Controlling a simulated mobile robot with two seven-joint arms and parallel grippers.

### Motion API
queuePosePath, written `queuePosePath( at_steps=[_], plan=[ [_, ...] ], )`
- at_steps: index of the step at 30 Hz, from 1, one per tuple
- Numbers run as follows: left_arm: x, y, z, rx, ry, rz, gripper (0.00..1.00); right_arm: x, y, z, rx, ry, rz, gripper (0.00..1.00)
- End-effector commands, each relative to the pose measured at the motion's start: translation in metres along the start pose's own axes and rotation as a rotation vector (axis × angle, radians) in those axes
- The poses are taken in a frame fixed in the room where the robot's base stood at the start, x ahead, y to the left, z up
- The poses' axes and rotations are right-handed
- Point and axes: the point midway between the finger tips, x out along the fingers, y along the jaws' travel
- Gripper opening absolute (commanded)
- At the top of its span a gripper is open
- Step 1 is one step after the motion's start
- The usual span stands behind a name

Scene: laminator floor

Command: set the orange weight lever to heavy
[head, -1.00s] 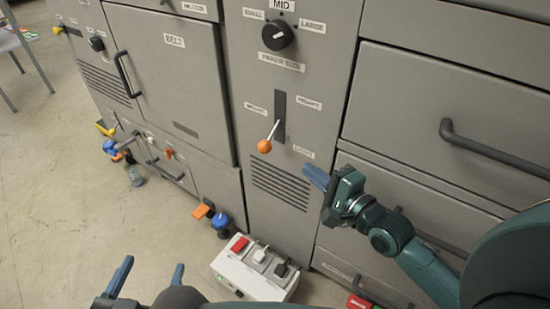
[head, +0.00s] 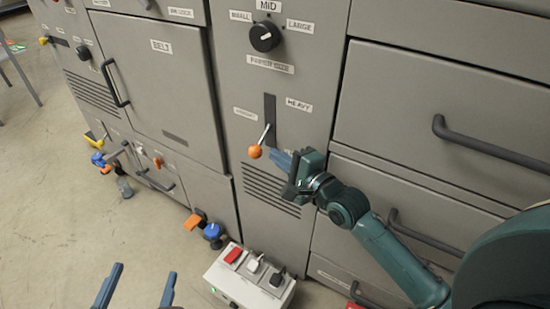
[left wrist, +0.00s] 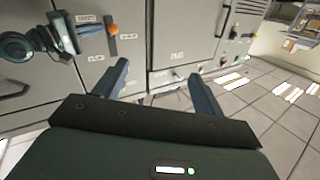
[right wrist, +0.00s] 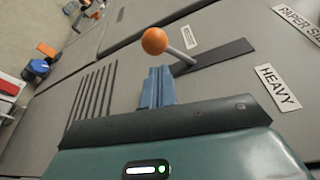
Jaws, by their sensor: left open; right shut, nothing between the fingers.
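The orange weight lever (head: 255,151) is an orange ball on a metal rod that sticks out of a dark vertical slot (head: 270,112). It points down and left, near the slot's lower end. A HEAVY label (head: 299,105) is right of the slot's upper part. My right gripper (head: 277,158) is shut and empty, its blue fingertips just right of the ball. In the right wrist view the ball (right wrist: 154,41) is just beyond the shut fingertips (right wrist: 158,72); contact cannot be told. My left gripper (head: 138,275) is open and empty, low at the left.
A black paper-size knob (head: 264,37) sits above the slot. Vent slits (head: 270,190) are below. A white box (head: 245,280) with red, white and black switches stands on the floor. Drawer handles (head: 490,145) stick out at the right. Open floor (head: 70,210) lies left.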

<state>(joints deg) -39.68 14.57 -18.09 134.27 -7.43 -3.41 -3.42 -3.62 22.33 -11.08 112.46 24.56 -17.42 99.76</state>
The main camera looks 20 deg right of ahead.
Motion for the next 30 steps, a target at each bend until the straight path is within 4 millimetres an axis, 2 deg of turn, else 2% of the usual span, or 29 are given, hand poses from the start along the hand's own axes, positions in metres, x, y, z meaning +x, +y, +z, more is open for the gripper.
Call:
queuePosePath(
  at_steps=[3,7,20,30],
  plan=[
    [0.0,0.002,0.001,0.006,0.022,0.003,0.7,0.012,0.001,0.0,-0.001,0.0,0.0,0.0],
    [0.0,0.002,0.0,0.01,0.033,0.003,0.7,0.016,0.001,0.0,-0.001,0.0,0.002,0.0],
    [0.0,0.001,-0.003,0.007,0.026,0.004,0.7,0.016,-0.002,0.001,0.007,0.0,0.005,0.0],
    [-0.002,-0.004,-0.001,-0.033,-0.095,-0.005,0.7,0.015,-0.005,0.004,0.061,0.0,0.022,0.0]
  ],
)
